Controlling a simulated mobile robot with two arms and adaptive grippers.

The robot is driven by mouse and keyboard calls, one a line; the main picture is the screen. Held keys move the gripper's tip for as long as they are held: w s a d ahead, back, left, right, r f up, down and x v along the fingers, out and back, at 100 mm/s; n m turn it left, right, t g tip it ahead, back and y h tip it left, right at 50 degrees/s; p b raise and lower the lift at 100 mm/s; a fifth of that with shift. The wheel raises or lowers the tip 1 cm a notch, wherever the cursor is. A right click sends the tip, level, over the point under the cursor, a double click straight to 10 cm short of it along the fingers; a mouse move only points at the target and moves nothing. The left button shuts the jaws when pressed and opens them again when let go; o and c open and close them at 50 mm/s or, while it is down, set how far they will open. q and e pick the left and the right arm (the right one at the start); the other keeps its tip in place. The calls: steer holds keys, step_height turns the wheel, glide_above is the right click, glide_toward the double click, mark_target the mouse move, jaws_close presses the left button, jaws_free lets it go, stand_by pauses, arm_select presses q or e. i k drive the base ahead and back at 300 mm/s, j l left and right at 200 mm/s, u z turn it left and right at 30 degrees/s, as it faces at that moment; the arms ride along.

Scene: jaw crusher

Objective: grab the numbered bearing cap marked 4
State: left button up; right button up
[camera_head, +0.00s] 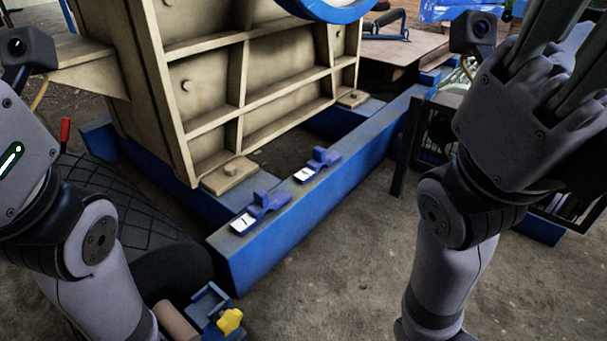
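Two blue bearing caps lie on the top of a blue steel beam in the camera_head view. The nearer cap (264,204) has a white label with a dark stroke that looks like a 1.
The blue beam (300,215) runs diagonally beside a large beige ribbed crusher body (215,85). A black ribbed round part (125,205) stands at left. A yellow knob (230,321) on a blue fixture is below. Concrete floor at lower right is clear.

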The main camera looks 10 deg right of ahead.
mark_target(320, 158)
steer(key=i+u, duration=0.25)
steer(key=u, duration=0.25)
steer(key=i+l+u, duration=0.1)
steer(key=i+u, duration=0.15)
steer(key=u, duration=0.2)
